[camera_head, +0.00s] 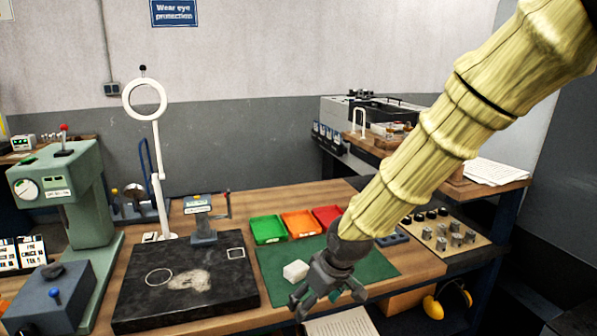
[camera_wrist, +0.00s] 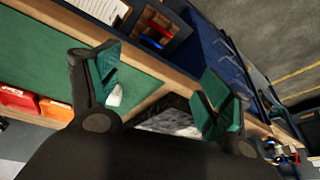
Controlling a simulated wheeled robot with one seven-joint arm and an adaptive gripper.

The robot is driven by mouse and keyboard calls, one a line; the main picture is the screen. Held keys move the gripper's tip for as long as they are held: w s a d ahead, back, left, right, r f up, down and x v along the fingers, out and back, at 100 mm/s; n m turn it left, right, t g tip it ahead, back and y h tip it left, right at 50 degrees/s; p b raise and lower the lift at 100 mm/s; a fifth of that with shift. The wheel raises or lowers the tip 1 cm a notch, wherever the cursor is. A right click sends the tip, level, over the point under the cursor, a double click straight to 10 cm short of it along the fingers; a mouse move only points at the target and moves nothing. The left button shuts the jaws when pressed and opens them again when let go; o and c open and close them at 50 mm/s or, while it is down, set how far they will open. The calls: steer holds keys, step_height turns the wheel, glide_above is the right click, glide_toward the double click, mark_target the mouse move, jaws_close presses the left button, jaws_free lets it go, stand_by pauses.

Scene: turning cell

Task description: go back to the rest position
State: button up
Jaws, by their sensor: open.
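My gripper (camera_head: 328,294) is open and empty in the head view, at the front edge of the bench, above the green mat (camera_head: 379,263). Its two fingers with green pads also show in the wrist view (camera_wrist: 160,92), spread wide with nothing between them. A small white block (camera_head: 295,270) lies on the mat just behind and left of the fingers. It also shows in the wrist view (camera_wrist: 115,96), beside the left finger. My arm comes down from the upper right and hides part of the mat and the bench behind it.
Green (camera_head: 267,229), orange (camera_head: 301,223) and red (camera_head: 327,215) trays stand behind the mat. A black plate (camera_head: 190,305) with a small gauge stand and a ring lamp (camera_head: 145,99) is to the left. A board of metal parts (camera_head: 446,238) lies at right. Yellow ear defenders (camera_head: 433,307) hang below.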

steer(key=s+d+f+m+g, duration=0.15)
steer(key=s+f, duration=0.25)
steer(key=f, duration=0.4)
steer(key=s+d+f+m, duration=0.1)
steer(key=s+d+f, duration=0.3)
steer(key=f, duration=0.5)
steer(key=s+d+f+m, duration=0.2)
steer(key=s+f, duration=0.3)
steer(key=f, duration=0.3)
steer(key=s+d+f+m+h, duration=0.1)
steer(key=s+d+f, duration=0.4)
steer(key=s, duration=0.6)
steer(key=s+d+f+m+g+h, duration=0.1)
steer(key=s+d+f+m+h, duration=0.1)
steer(key=s+d+f, duration=0.4)
steer(key=s+f, duration=0.3)
steer(key=s, duration=0.1)
steer(key=shift+s+d, duration=0.25)
steer(key=shift+s, duration=0.15)
steer(key=shift+f+g, duration=0.1)
steer(key=shift+g, duration=0.15)
steer(key=shift+c, duration=0.4)
